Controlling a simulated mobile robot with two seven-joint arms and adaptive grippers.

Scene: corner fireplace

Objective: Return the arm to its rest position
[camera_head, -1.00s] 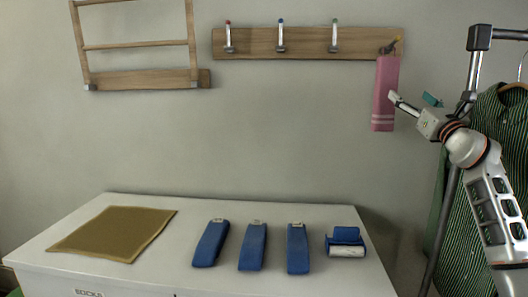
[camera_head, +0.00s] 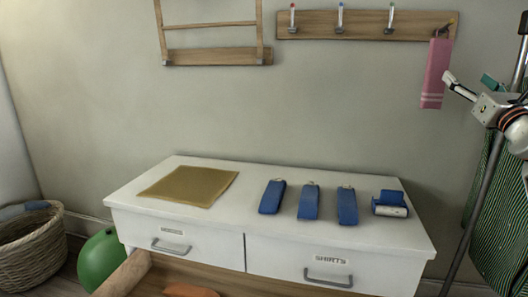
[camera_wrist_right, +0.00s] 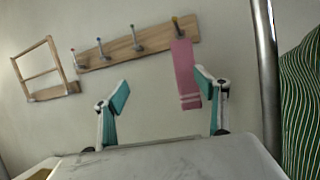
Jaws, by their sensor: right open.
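My right gripper (camera_head: 468,84) is at the right edge of the head view, open and empty. One light fingertip overlaps the right edge of the hanging pink towel (camera_head: 434,74) in the picture; I cannot tell if they touch. The towel (camera_wrist_right: 185,70) hangs from the last hook there, beyond the right finger. My left gripper is not in view.
A white dresser (camera_head: 140,208) carries a tan mat (camera_head: 188,186), several blue folded items (camera_head: 309,201) and a blue-and-white roll (camera_head: 390,204). A hook rail (camera_head: 365,26) is on the wall. A metal rack (camera_head: 484,185) with a green striped garment (camera_head: 505,220) stands close to my right arm.

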